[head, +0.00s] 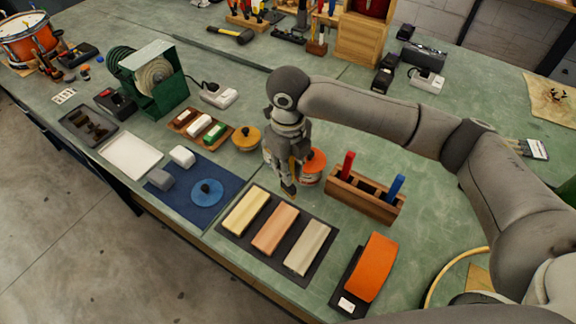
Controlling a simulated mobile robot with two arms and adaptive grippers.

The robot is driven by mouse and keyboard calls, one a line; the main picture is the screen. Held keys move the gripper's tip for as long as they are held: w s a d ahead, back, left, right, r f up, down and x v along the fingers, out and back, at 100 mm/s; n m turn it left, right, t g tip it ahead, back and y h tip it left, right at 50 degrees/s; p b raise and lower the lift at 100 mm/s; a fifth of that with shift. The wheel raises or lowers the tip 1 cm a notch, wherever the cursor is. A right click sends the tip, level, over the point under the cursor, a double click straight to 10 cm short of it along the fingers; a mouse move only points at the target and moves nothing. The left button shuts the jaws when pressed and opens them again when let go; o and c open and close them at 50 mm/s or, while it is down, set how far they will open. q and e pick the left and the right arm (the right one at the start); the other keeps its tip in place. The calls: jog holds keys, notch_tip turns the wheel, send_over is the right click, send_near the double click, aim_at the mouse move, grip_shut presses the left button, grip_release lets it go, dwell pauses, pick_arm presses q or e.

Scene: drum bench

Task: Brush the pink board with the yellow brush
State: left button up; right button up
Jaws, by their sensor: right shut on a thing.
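The pink board (274,229) lies on a dark mat (235,240), between a yellow board (246,211) and a cream board (308,247). My right gripper (289,165) points down just beyond the far end of the pink board. It is shut on the yellow brush (292,172), which hangs upright with its lower end close to the mat's far edge. The fingers hide most of the brush, and I cannot tell whether its tip touches anything. My left gripper is out of view.
A wooden rack (366,206) holds a red-handled brush (347,165) and a blue-handled brush (395,188), with a gap between. An orange pot (314,165) stands close behind the gripper. An orange curved block (371,268) is right of the mat; a blue mat (190,211) is left.

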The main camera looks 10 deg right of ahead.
aim_at(287, 188)
jog(key=shift+f, duration=0.15)
jog(key=shift+f+b, duration=1.4)
jog(key=shift+f, duration=1.45)
jog(key=shift+f, duration=1.05)
jog(key=shift+s+a, duration=0.1)
jog(key=shift+a, duration=0.05)
dwell(0.4)
jog(key=shift+s+a+p, duration=0.95)
jog(key=shift+s, duration=0.05)
jog(key=shift+s+a, duration=0.1)
jog(key=shift+s+a+p, duration=0.85)
jog(key=shift+s+a, duration=0.1)
jog(key=shift+a, duration=0.05)
